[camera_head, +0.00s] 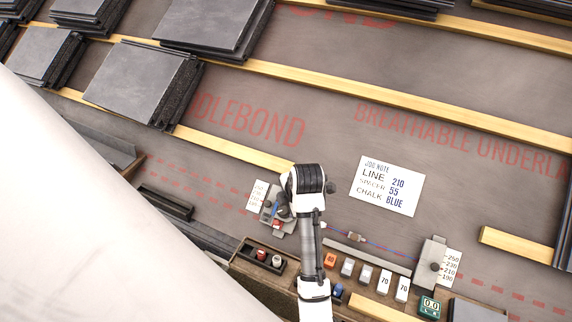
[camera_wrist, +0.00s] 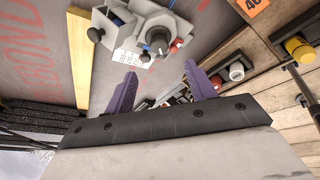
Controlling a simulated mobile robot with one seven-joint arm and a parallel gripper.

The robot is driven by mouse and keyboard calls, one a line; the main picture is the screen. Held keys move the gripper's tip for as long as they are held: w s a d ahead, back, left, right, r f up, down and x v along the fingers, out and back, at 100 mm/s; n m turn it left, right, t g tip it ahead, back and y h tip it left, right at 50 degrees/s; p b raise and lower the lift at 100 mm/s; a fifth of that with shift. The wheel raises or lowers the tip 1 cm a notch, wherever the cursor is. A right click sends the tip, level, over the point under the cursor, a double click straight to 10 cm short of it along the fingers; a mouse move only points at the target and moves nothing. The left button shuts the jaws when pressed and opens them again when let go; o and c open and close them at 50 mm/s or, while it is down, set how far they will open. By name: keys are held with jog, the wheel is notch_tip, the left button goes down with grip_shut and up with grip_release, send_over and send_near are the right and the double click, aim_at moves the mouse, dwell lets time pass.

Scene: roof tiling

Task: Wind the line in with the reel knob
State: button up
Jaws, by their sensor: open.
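The chalk-line reel (camera_wrist: 155,24) is a pale round body with a dark knob (camera_wrist: 158,38) on top, in the upper middle of the wrist view. It stands on a grey bracket beside a small number card (camera_wrist: 130,58). My gripper (camera_wrist: 161,76) is open, its purple fingers apart and empty, with the knob beyond the fingertips near the middle of the gap. In the head view the reel's bracket (camera_head: 268,220) is partly hidden by my wrist. A thin red-and-blue line (camera_head: 385,246) runs right towards a second bracket (camera_head: 432,268) with its own number card.
A job note (camera_head: 387,186) reads line 210, spacer 55, chalk blue. A wooden bench holds numbered blocks (camera_head: 384,281), a dark tray (camera_head: 266,259) with coloured caps, and a green display (camera_head: 429,307). Slate stacks (camera_head: 145,80) lie upper left among battens (camera_head: 235,151).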

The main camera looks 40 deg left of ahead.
aim_at(283, 210)
jog(key=x, duration=1)
jog(key=shift+w+a+f+p, duration=0.15)
jog(key=shift+p, duration=0.2)
jog(key=c, duration=1)
jog(key=shift+o, duration=0.2)
